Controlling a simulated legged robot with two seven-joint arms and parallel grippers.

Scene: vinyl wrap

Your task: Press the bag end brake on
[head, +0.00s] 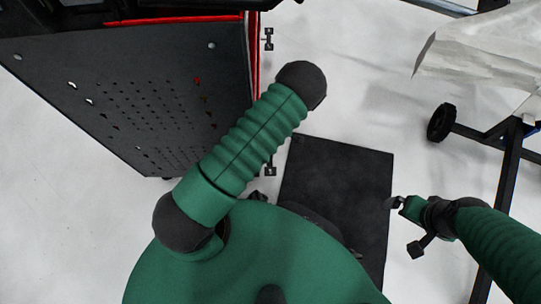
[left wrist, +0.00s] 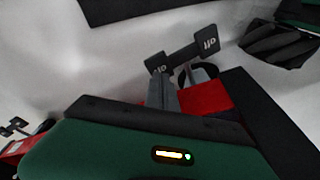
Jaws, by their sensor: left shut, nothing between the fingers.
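In the left wrist view, a black two-plate brake pedal (left wrist: 205,43) shows near the middle, with pale lettering that looks like "off" on its right plate. Its left plate also has lettering, partly hidden. My left gripper (left wrist: 161,90) appears as narrow grey fingers, shut and empty, just below the left plate; I cannot tell whether they touch it. A red part (left wrist: 205,98) lies beside the fingers. In the head view my left gripper is hidden. Two small black pedals (head: 268,38) (head: 270,168) stick out from the cart's right side. My right gripper (head: 400,206) is at the right; its jaw state is unclear.
The dark perforated cart (head: 150,95) with red edges fills the upper left. A black mat or plate (head: 340,190) lies on the pale floor. At the right stands a wheeled frame (head: 508,190) bearing a whitish wrapped load (head: 480,50).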

